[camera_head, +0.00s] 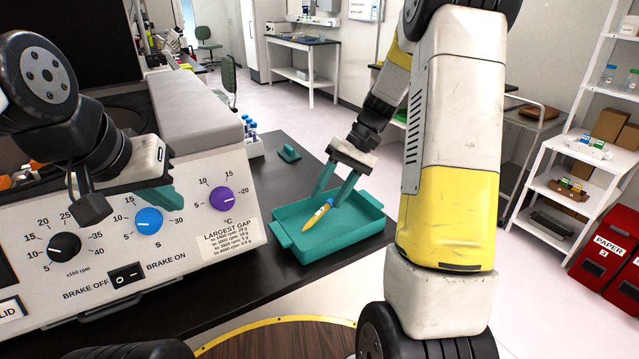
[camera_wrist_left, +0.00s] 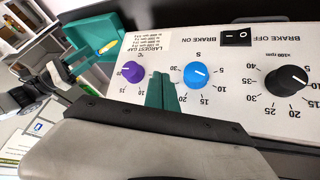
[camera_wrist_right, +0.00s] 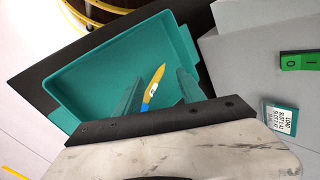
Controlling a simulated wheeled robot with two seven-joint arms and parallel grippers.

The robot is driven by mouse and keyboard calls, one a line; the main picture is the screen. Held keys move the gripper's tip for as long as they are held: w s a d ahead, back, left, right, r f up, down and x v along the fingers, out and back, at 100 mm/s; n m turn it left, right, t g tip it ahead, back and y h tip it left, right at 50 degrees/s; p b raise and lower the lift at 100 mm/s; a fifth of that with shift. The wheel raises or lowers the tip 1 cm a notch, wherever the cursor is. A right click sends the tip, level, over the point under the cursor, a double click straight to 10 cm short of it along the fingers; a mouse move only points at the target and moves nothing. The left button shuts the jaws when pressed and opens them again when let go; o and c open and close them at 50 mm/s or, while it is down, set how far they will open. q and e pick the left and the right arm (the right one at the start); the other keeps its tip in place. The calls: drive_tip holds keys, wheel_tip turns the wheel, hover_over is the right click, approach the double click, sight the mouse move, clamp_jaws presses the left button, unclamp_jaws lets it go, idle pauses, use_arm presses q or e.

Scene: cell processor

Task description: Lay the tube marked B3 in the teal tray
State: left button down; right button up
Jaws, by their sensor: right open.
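The teal tray (camera_head: 292,238) lies on the dark bench, right of the machine; it also shows in the right wrist view (camera_wrist_right: 75,88). A yellow tube (camera_head: 313,220) with a blue cap and a pale label is inside the tray, tilted in the picture; its marking is too small to read. My right gripper (camera_head: 331,203) is open over the tray. Its fingers stand either side of the tube (camera_wrist_right: 154,85), with gaps visible in the right wrist view. My left gripper (camera_wrist_left: 161,80) is shut and empty in front of the machine's panel.
The machine (camera_head: 205,180) with black, blue and purple knobs fills the left side of the bench. Behind it are a rack of blue-capped tubes (camera_head: 249,128) and a small teal piece (camera_head: 289,153). White shelves (camera_head: 560,185) and red bins (camera_head: 603,250) stand at right.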

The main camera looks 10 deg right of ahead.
drive_tip(key=shift+r, duration=0.1)
drive_tip(key=v, duration=0.7)
drive_tip(key=shift+d+r, duration=0.25)
idle(1.6)
